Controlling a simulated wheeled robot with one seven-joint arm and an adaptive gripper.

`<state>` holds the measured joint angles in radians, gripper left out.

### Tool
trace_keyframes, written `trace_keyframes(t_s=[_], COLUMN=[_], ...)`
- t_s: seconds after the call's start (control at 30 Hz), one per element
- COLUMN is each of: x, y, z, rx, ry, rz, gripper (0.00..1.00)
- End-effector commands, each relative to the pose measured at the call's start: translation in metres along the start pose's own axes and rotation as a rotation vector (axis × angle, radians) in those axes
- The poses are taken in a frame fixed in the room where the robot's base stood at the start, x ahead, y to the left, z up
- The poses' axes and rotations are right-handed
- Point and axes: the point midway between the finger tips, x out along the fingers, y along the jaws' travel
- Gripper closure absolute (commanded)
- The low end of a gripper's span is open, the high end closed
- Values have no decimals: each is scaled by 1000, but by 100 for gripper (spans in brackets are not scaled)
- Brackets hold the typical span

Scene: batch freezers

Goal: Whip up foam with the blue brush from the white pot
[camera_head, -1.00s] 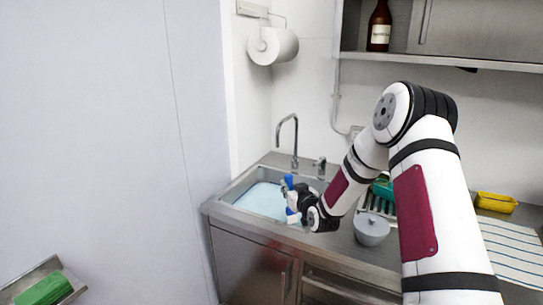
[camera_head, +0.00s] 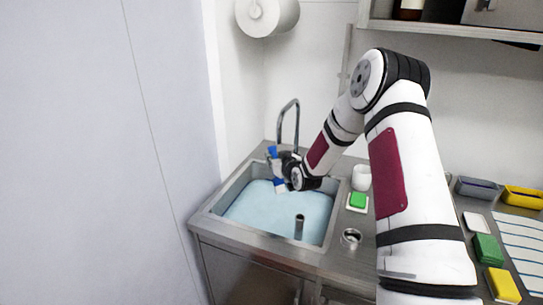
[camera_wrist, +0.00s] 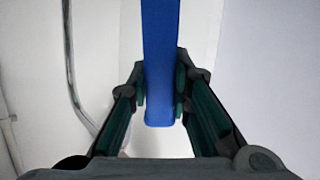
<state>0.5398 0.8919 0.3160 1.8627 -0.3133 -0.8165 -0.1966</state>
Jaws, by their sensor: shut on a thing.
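The blue brush (camera_head: 279,186) is held upright or slightly tilted over the sink basin. In the wrist view its blue handle (camera_wrist: 160,60) runs between the fingers of my gripper (camera_wrist: 160,90). My gripper, also in the head view (camera_head: 283,168), is shut on that handle. The brush's lower end is close to the pale blue liquid (camera_head: 262,208) in the sink; I cannot tell whether it touches. A white pot (camera_head: 361,178) stands on the counter just right of the sink, beside my forearm.
The steel sink (camera_head: 213,212) has a tap (camera_head: 296,120) behind it and a short upright pipe (camera_head: 299,226) inside. A green sponge (camera_head: 357,200) and a metal cup (camera_head: 350,238) are at its right. Green (camera_head: 487,249) and yellow (camera_head: 503,284) blocks lie farther right.

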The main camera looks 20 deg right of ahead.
Motion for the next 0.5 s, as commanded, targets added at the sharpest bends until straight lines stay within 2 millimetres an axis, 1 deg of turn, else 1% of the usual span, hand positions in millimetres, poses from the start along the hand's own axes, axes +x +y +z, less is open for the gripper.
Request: trace_keyframes(t_s=[0.5], x=[32], y=[-8], z=[22], rx=[2], ry=[-1], rz=[0], gripper=[100])
